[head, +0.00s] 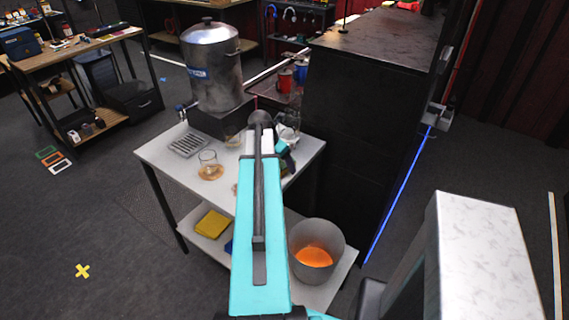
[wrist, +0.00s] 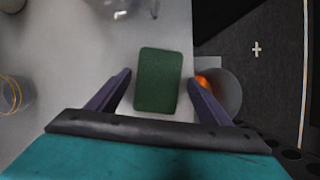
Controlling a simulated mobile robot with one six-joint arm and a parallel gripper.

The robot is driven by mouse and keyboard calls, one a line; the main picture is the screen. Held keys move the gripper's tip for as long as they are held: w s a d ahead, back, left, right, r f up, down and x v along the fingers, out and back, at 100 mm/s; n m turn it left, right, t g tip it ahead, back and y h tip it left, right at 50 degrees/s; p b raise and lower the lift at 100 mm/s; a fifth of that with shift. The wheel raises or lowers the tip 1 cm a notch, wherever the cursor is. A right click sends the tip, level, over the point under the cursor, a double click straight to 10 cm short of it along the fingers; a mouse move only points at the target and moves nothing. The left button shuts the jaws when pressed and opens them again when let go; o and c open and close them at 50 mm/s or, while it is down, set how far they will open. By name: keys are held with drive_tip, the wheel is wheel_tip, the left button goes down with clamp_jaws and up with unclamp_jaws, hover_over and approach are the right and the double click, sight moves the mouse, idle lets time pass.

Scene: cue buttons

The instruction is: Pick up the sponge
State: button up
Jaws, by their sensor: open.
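The sponge (wrist: 158,80) is a dark green rectangular block lying on the pale table top, near its right edge in the wrist view. My gripper (wrist: 160,84) is open, with one finger to the left of the sponge and one to the right, and a gap on each side. Nothing is held. I cannot tell how high the fingertips are above the table. In the head view my own arm covers much of this area, and only a small patch of green shows beside my gripper (head: 287,160).
A metal urn (head: 211,65) stands at the back of the table (head: 160,152). A glass (head: 209,165) stands at the left. A grey bucket (head: 331,240) with orange inside and a yellow block (head: 212,223) are on the lower shelf. A dark cabinet (head: 360,120) stands close on the right.

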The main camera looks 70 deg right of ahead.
sight(282, 163)
drive_tip(key=c, duration=1.1)
drive_tip(key=shift+r, duration=0.15)
drive_tip(key=shift+r+b, duration=0.85)
drive_tip(key=shift+r, duration=0.85)
drive_tip(key=w+a+b, duration=0.1)
drive_tip(key=w+a, duration=0.1)
drive_tip(key=a, duration=0.3)
drive_tip(key=w+a+r+b, duration=0.1)
drive_tip(key=a, duration=0.4)
drive_tip(key=w+a+r+b, duration=0.1)
drive_tip(key=w+a, duration=0.1)
drive_tip(key=a, duration=0.3)
drive_tip(key=shift+w+b, duration=0.3)
drive_tip(key=shift+f, duration=0.1)
